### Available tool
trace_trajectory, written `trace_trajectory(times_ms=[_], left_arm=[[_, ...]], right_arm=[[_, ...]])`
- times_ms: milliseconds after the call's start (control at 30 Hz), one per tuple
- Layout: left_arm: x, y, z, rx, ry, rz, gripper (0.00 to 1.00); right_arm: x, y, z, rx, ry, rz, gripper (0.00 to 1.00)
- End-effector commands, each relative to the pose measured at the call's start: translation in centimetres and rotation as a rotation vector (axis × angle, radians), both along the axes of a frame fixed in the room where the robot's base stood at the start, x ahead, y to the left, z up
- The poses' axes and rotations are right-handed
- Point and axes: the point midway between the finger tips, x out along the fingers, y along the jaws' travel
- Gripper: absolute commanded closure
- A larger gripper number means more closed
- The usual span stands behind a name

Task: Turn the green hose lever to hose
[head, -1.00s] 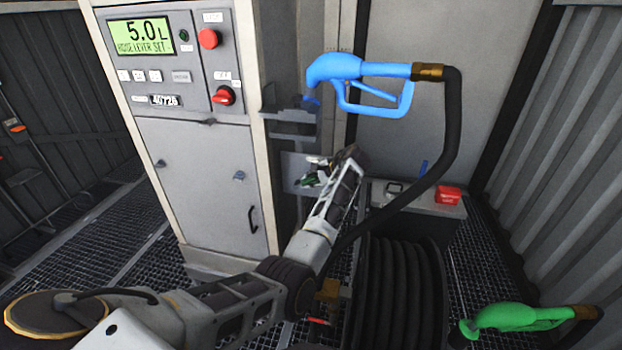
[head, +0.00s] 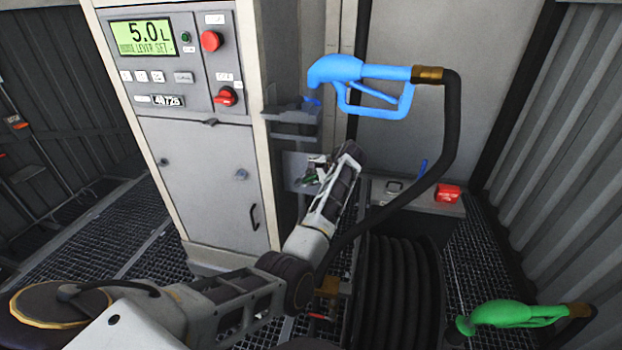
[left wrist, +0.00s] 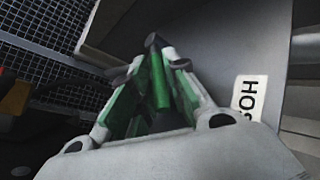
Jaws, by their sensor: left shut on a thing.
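The green hose lever (left wrist: 160,82) shows in the left wrist view between the fingers of my left gripper (left wrist: 155,60). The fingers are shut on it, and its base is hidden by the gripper. A white label (left wrist: 249,97) with the letters "HOS" showing is to the right of the lever on a grey plate (left wrist: 215,55). In the head view my left gripper (head: 318,174) is at the small plate beside the pump cabinet, and only a bit of green shows there. My right gripper is not in view.
The pump cabinet (head: 205,185) stands left, its display (head: 143,37) reading "5.0 L" and "LEVER SET". A hose reel (head: 395,290) and green nozzle (head: 515,314) are lower right.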

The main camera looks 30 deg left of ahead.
Motion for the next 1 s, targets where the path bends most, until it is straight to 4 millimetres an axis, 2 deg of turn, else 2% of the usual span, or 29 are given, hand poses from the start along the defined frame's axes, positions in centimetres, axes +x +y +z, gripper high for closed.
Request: trace_trajectory(times_ms=[167,200,333,367,733,1000], left_arm=[[0.1,0.0,0.3,0.003,-0.006,-0.002,1.0],[0.1,0.0,0.3,0.003,-0.006,-0.002,0.8],[0.1,0.0,0.2,0.002,-0.005,-0.001,0.63],[0.1,0.0,0.2,0.003,-0.003,-0.001,0.62],[0.0,-0.1,0.2,0.001,-0.001,-0.001,0.62],[-0.2,-1.3,1.4,0.001,-0.002,-0.002,0.62]], right_arm=[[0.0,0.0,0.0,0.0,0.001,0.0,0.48],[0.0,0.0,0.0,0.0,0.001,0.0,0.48],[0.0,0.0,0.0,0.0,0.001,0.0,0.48],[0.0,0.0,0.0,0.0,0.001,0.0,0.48],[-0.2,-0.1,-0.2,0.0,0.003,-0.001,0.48],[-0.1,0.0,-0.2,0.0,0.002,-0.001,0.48]])
